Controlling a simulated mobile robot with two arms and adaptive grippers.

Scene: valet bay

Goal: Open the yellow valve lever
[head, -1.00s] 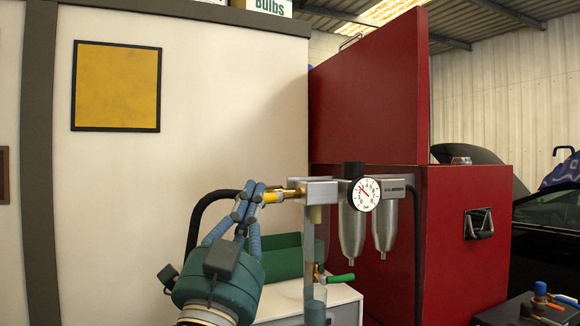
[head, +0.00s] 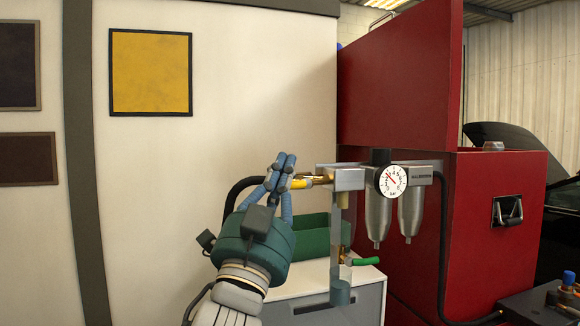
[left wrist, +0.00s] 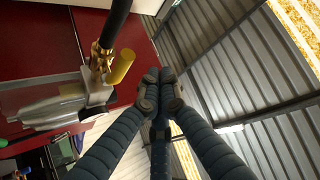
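The yellow valve lever (head: 301,183) sits on a brass valve (head: 321,179) at the left end of the air regulator's metal block (head: 347,180). In the left wrist view the lever (left wrist: 123,66) sticks out beside the brass fitting (left wrist: 101,58). My left gripper (head: 284,160) is just left of the lever, its blue fingers rising past it and partly covering its left end. In the left wrist view the fingertips (left wrist: 160,84) meet with nothing seen between them, and the lever is to their left. I cannot tell whether a finger touches it. My right gripper is not in view.
A round gauge (head: 391,181) and two metal bowls hang right of the valve. A green-handled tap (head: 368,261) is below. A black hose (head: 240,190) runs behind my gripper. A red cabinet (head: 480,215) stands right; a green bin (head: 312,235) is behind.

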